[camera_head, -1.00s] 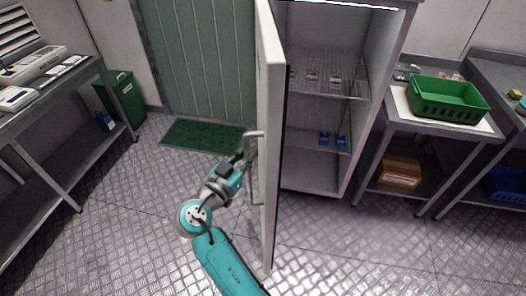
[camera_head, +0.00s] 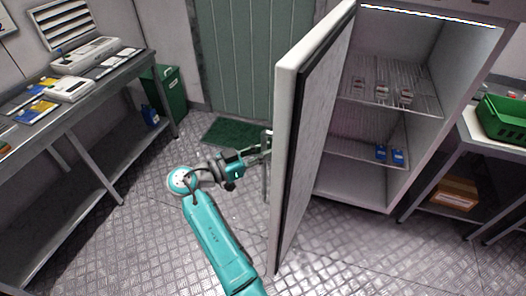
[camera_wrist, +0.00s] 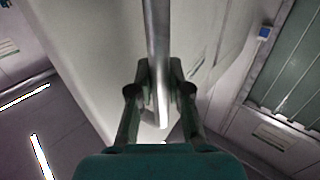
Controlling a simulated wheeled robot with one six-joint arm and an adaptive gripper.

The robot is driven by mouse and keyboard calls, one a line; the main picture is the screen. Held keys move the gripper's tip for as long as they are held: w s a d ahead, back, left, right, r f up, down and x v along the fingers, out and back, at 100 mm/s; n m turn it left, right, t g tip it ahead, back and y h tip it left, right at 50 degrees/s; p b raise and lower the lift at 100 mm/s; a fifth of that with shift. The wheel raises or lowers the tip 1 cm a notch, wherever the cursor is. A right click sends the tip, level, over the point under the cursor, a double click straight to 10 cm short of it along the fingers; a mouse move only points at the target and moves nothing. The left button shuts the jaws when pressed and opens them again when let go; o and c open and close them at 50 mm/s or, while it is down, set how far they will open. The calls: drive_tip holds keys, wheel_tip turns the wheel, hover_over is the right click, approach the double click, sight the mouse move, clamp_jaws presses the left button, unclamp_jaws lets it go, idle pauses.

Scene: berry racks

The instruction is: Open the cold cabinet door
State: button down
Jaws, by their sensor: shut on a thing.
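The cold cabinet (camera_head: 360,192) stands right of centre in the head view, with its interior and wire shelves in sight. Its white door (camera_head: 318,130) is swung well open, its edge toward me. My gripper (camera_head: 266,148) is at the door's outer face, on the left side. In the wrist view my gripper (camera_wrist: 160,95) is shut on the door's metal handle (camera_wrist: 157,35), a bar that runs between the two fingers. The handle also shows in the head view (camera_head: 266,180), partly hidden by my gripper.
Small packs (camera_head: 382,92) and blue items (camera_head: 389,154) are on the cabinet shelves. A bench (camera_head: 60,125) with instruments runs along the left. A green bin (camera_head: 172,92) and green mat (camera_head: 235,132) are at the back. A table with a green crate (camera_head: 503,120) is at right. Floor left of the door is clear.

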idle(0.3)
drive_tip(key=c, duration=1.1)
unclamp_jaws()
drive_tip(key=shift+w, duration=0.1)
drive_tip(key=shift+a, duration=0.1)
drive_tip(key=v, duration=1.2)
